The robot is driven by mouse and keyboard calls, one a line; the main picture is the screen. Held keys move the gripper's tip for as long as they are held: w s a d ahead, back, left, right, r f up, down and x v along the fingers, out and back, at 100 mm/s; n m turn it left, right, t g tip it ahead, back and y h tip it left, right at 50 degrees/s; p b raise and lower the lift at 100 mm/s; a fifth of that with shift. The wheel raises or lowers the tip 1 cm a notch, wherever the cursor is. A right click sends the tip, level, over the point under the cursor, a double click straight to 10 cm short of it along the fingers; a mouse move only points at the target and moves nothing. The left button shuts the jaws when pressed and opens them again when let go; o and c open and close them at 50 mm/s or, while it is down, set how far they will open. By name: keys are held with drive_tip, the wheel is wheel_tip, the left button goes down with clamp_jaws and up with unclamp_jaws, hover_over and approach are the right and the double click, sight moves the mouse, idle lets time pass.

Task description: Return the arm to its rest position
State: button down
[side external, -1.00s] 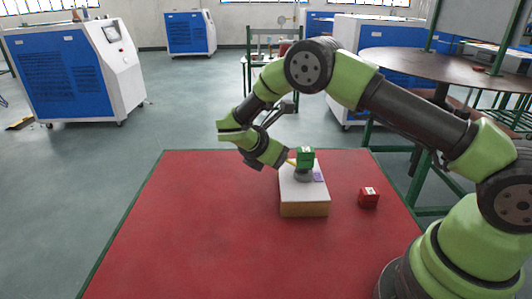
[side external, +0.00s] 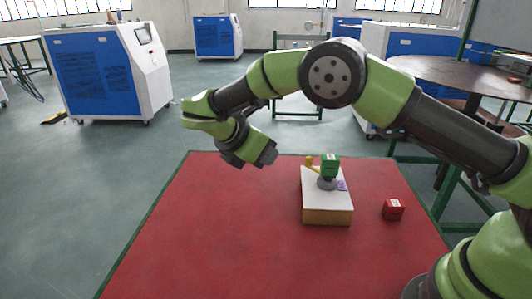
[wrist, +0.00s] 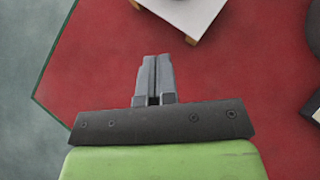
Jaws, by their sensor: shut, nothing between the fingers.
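My gripper (side external: 265,156) is shut and empty. It hangs over the far left part of the red table (side external: 230,240), to the left of the white-topped box and apart from it. In the wrist view its two grey fingers (wrist: 155,72) lie together with nothing between them. The arm is bent, with its elbow high and the wrist reaching left.
A white-topped box (side external: 314,190) carries a green block (side external: 330,166) on a grey round base, with a yellow piece (side external: 309,163) at its left. A red cube (side external: 393,209) sits to the right. The table's left and front are clear.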

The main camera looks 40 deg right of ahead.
drive_tip(key=s+d+r+m+t+y, duration=0.25)
drive_tip(key=s+r+m+y, duration=0.35)
drive_tip(key=s+r+m, duration=0.55)
drive_tip(key=s+r+m+t+y, duration=0.2)
drive_tip(key=s+m, duration=0.3)
drive_tip(key=s, duration=0.1)
drive_tip(key=s+r+m+t+y, duration=0.2)
drive_tip(key=s+m+t+y, duration=0.1)
drive_tip(key=s+m, duration=0.2)
drive_tip(key=shift+s+a, duration=0.2)
drive_tip(key=shift+s, duration=0.75)
